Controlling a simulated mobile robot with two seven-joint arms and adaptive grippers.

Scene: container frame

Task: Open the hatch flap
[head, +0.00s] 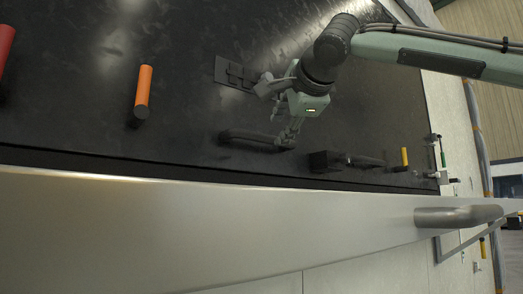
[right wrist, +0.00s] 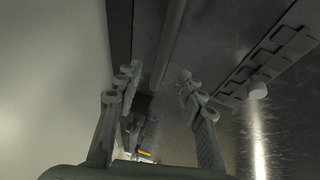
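The hatch flap appears to be the large dark glossy panel (head: 190,100) filling much of the head view; its full outline is not visible. A dark bar handle (head: 240,137) is fixed on it near its lower edge. My right gripper (head: 288,138) is at the right end of this handle in the head view. In the right wrist view my right gripper (right wrist: 157,82) has its two fingers spread apart. The handle bar (right wrist: 170,45) runs lengthwise between and beyond the fingers; I cannot tell whether they touch it. My left gripper is not in view.
A hinge-like dark plate (head: 235,74) sits above the handle. An orange cylinder (head: 143,88) and a red one (head: 5,48) stick out at left. A dark latch-like block (head: 325,161) is right of my gripper. A pale metal beam (head: 200,225) with a grey handle (head: 455,215) crosses below.

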